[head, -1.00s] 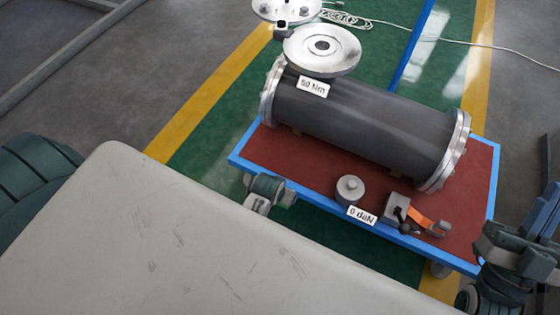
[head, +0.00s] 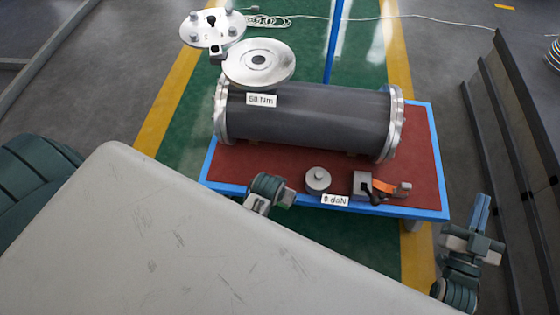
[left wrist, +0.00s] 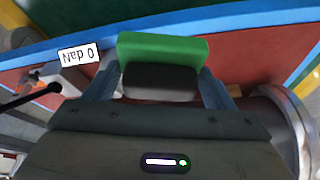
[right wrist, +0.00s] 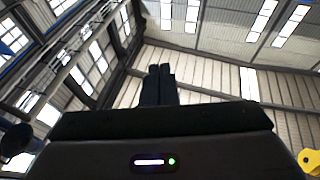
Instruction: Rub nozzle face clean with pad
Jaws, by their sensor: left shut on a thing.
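The nozzle face (head: 258,62) is a round silver flange with a dark centre, on top of the dark grey shell (head: 305,118). A green pad with a dark back (left wrist: 163,48) is between the fingers of my left gripper (left wrist: 160,84), which is shut on it. My right gripper (head: 481,212) is off to the right of the bench, fingers up. Its fingers (right wrist: 158,84) are together and empty.
The shell lies on a red bench top with a blue rim (head: 436,160). A round grey weight (head: 317,180) and a clamp with an orange strap (head: 385,187) are near its front edge. A silver cover with knobs (head: 212,28) is behind the nozzle. A dark barrier (head: 505,120) stands right.

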